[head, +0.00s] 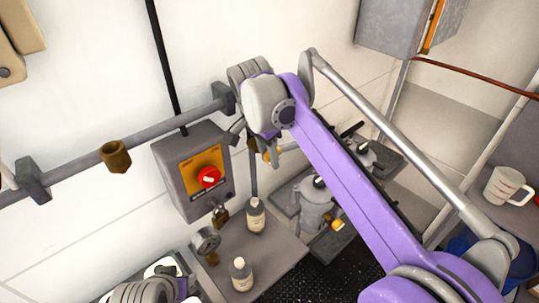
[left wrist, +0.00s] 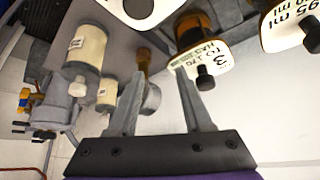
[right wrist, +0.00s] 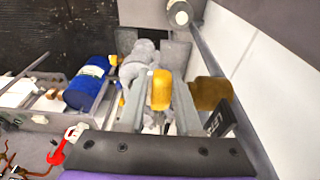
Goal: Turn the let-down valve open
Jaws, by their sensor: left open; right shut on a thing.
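The yellow handle (right wrist: 161,90) of the let-down valve shows in the right wrist view between the fingers of my right gripper (right wrist: 158,95), which is shut on it. A dark label (right wrist: 218,123) reading "LET" sits beside it, partly hidden by a finger. In the head view my right gripper (head: 268,152) is right of the grey switch box, with a bit of yellow at its tip; the arm hides most of the valve. My left gripper (left wrist: 158,98) is open; a brass fitting and a round gauge (left wrist: 150,97) show beyond its fingers.
A grey box with a red knob (head: 208,177) hangs on the wall. Two bottles (head: 255,215) (head: 241,274) stand on a grey shelf by a gauge (head: 205,242). A grey pipe (head: 75,166) runs along the wall. A white jug (head: 507,186) stands at the right.

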